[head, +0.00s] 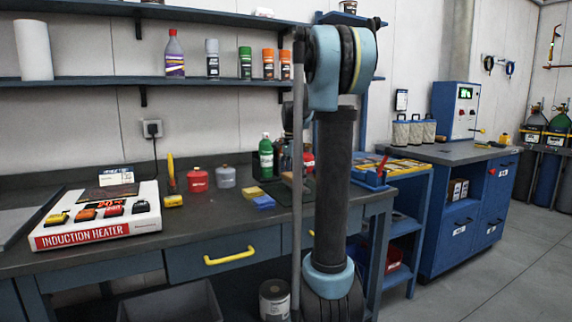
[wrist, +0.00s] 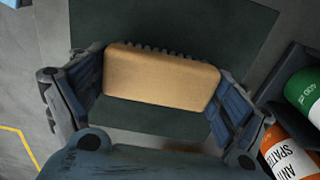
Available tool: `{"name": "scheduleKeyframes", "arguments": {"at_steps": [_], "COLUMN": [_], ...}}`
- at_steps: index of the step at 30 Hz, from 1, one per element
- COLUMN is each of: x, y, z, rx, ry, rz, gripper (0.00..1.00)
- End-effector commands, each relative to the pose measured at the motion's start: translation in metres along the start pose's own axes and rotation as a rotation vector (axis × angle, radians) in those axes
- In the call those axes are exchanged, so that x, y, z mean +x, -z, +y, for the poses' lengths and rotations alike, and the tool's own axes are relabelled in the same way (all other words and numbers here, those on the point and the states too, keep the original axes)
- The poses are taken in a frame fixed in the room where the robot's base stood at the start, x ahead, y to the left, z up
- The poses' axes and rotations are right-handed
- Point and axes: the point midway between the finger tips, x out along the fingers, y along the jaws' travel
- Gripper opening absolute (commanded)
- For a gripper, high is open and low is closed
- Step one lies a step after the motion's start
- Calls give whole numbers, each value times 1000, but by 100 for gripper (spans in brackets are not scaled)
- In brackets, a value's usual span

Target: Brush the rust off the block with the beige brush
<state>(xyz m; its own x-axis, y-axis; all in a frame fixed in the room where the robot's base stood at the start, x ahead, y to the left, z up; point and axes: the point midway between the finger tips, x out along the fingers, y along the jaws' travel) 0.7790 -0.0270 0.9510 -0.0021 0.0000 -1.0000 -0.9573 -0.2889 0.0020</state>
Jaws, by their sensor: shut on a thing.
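The beige brush (wrist: 160,78) fills the middle of the wrist view, with a row of dark bristles along its far edge. My gripper (wrist: 158,90) is shut on it, one finger at each end. A dark green mat (wrist: 185,22) lies beneath the brush. I cannot make out the rusty block in either view; the brush or my arm may hide it. In the head view my own arm covers most of the gripper and the work spot, and only part of the mat (head: 282,192) shows beside it.
On the bench (head: 120,255), a green bottle (head: 266,157), yellow sponge (head: 252,192) and blue sponge (head: 263,202) stand near the mat. An induction heater box (head: 97,226) is at the left. In the wrist view, an orange anti-spatter can (wrist: 290,155) and green can (wrist: 304,90) are close at right.

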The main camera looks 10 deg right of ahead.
Motion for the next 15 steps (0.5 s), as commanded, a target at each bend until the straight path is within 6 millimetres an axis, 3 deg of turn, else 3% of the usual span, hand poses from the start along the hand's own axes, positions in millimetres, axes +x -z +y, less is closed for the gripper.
{"name": "scheduleKeyframes", "arguments": {"at_steps": [2,3,15], "x": [-5,4,-36], "y": [-1,-1,-1], "z": [0,-2,-1], "rx": [2,2,1], "ry": [0,0,0], "rz": [0,0,0], "gripper": [72,72,72]}}
